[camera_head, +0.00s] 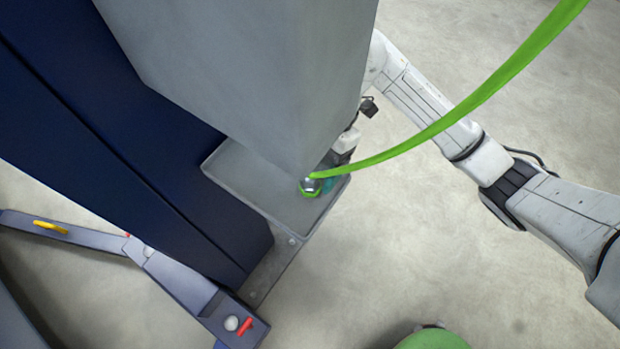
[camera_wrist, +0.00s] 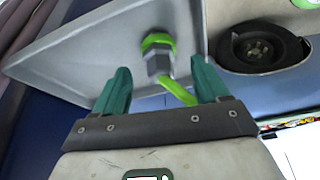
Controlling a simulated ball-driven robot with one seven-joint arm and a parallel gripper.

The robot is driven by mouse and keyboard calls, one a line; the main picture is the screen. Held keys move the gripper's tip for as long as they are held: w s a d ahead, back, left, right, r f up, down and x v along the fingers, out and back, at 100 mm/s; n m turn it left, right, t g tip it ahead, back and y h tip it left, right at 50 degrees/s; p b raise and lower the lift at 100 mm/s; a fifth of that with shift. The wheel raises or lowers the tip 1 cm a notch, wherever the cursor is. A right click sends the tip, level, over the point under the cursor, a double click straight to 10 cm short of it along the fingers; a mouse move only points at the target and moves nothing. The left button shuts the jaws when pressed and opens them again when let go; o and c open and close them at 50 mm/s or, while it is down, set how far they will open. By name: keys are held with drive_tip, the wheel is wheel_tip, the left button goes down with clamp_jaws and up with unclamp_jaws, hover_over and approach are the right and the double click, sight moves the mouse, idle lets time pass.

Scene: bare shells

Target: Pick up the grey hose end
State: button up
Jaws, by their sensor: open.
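The grey hose end (camera_head: 311,186) is a short metal fitting with a bright green collar. It is at the right corner of a grey tray (camera_head: 245,185), and a green hose (camera_head: 450,118) runs from it up to the right. In the wrist view the hose end (camera_wrist: 158,58) shows in the gap between my fingertips, seemingly just beyond them. My gripper (camera_wrist: 161,76) is open, with teal fingers either side of that gap. Whether they touch the hose end I cannot tell. In the head view a grey block hides most of my gripper.
The large grey block (camera_head: 250,70) hangs over the tray in the head view. A dark blue post (camera_head: 110,130) stands left, with low metal arms (camera_head: 190,285) at its foot. A black round part (camera_wrist: 262,48) shows in the wrist view. Bare floor lies right.

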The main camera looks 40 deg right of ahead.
sight(308, 187)
drive_tip(key=shift+x, duration=1.9)
drive_tip(key=shift+c, duration=0.4)
drive_tip(key=c, duration=1.2)
drive_tip(key=shift+o, duration=0.2)
